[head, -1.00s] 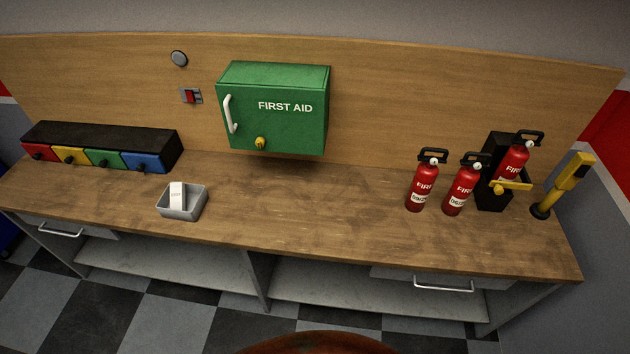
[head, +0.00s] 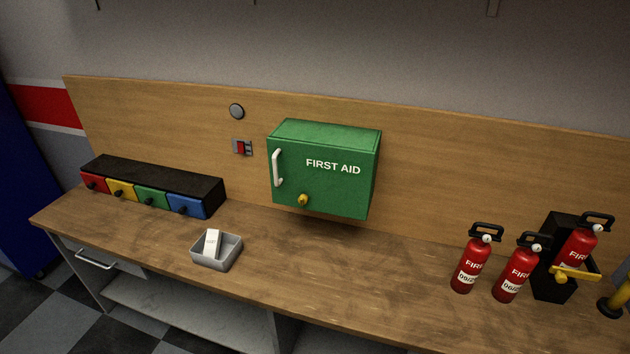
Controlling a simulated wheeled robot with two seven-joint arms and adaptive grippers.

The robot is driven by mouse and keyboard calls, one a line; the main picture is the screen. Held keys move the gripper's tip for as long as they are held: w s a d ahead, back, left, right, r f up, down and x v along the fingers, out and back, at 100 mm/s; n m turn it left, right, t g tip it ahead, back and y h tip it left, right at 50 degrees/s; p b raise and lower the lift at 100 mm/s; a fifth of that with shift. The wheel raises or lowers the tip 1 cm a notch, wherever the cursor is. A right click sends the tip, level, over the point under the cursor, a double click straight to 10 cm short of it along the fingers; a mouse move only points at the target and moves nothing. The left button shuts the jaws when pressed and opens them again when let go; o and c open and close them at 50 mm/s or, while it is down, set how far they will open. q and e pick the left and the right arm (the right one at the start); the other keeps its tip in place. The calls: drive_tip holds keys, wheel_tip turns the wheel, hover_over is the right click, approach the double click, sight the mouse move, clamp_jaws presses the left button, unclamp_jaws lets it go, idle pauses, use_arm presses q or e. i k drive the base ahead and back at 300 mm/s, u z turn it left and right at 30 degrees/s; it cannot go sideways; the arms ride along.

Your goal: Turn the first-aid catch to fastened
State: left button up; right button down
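The green first-aid cabinet (head: 345,192) is mounted on the wooden back panel above the bench. Its door appears shut, with a white handle (head: 277,168) at the left of the front. The yellow catch (head: 303,200) is a small knob low on the front, left of centre. It is too small here to tell clearly which way it is turned. Neither of my grippers is in view.
Colored drawers (head: 150,198) and a grey tray (head: 205,262) holding a white block (head: 212,243) are on the left. Fire extinguishers (head: 472,262) and a black holder with yellow bar (head: 577,275) stand at right. Bench (head: 340,285) is clear below the cabinet.

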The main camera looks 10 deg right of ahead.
sight(302, 200)
drive_tip(key=k, duration=1.15)
drive_tip(key=u, duration=1.2)
drive_tip(key=i, duration=1.35)
drive_tip(key=z, duration=0.55)
drive_tip(key=i, duration=0.5)
drive_tip(key=z, duration=0.4)
